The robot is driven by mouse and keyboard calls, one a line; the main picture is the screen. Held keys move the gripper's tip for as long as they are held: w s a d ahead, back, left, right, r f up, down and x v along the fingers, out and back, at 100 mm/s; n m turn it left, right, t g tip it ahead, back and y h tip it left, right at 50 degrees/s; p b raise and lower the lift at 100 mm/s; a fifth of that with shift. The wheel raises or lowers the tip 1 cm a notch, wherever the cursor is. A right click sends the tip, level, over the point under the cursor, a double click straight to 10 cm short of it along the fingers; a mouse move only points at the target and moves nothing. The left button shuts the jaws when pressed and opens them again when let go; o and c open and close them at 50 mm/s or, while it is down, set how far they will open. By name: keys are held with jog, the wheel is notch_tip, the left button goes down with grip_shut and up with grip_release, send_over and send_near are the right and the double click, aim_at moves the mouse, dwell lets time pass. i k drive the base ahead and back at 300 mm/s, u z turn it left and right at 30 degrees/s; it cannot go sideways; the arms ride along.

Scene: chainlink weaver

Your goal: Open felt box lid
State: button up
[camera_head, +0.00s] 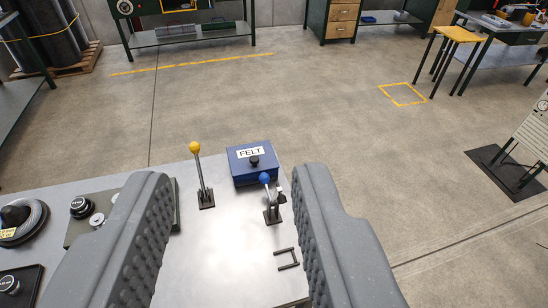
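The felt box (253,164) is a blue box with a white "FELT" label on its lid and a dark knob (254,161) on top. Its lid looks closed. It sits at the far right corner of a grey metal table. My gripper (240,185) is open and empty, with its two grey padded fingers wide apart in the foreground. The box shows between and beyond the fingers, apart from them.
A yellow-knobbed lever (198,172) stands left of the box. A blue-knobbed lever (268,197) stands just in front of it. A dark bracket (287,258) lies near the right finger. Dial panels (88,210) are at left. The table middle is bare.

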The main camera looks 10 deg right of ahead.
aim_at(244, 159)
jog(key=z, duration=0.05)
jog(key=i, duration=1)
jog(key=u, duration=0.05)
